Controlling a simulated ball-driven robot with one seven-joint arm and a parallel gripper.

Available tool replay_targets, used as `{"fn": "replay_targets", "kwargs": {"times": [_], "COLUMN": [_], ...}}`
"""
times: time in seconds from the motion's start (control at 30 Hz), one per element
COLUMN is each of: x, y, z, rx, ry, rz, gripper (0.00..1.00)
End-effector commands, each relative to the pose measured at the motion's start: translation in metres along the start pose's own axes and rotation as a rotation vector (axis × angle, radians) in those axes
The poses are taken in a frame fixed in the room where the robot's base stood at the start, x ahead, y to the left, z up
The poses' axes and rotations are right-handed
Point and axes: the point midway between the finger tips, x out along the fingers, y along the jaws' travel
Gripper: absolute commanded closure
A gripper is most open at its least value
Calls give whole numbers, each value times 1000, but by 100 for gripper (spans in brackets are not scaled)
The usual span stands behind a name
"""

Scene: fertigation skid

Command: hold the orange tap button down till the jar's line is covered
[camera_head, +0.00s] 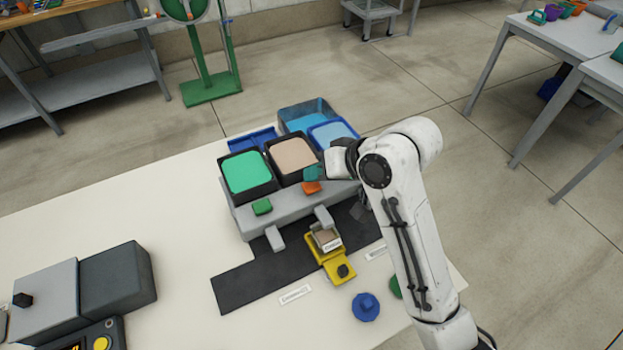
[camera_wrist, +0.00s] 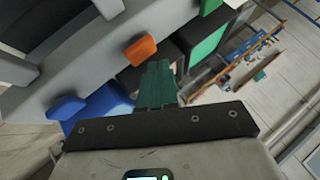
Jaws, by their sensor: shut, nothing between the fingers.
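The orange tap button (camera_head: 311,187) sits on the grey front of the skid, below the peach-filled tank (camera_head: 293,153). It also shows in the wrist view (camera_wrist: 140,50). My gripper (camera_head: 313,173) has teal fingers, shut and empty, right by the orange button. In the wrist view its fingertips (camera_wrist: 156,68) are very close to the button; I cannot tell whether they touch it. The jar (camera_head: 325,239) stands on a yellow stand (camera_head: 338,268) under the right grey spout (camera_head: 323,216). Something peach-brown shows in it; its line and exact level are too small to tell.
A green button (camera_head: 262,206) and left spout (camera_head: 274,238) are beside it. A blue button (camera_wrist: 66,107) shows in the wrist view. A blue knobbed lid (camera_head: 366,306) and labels lie in front. Grey boxes (camera_head: 118,277) stand at left.

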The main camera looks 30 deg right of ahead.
Motion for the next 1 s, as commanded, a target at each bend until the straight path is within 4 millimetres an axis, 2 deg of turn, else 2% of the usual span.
{"fn": "replay_targets", "kwargs": {"times": [0.47,1.0], "x": [-5,-35], "y": [-3,-26], "z": [-3,-25], "rx": [0,0], "ry": [1,0], "rz": [0,0], "gripper": [100,100]}}
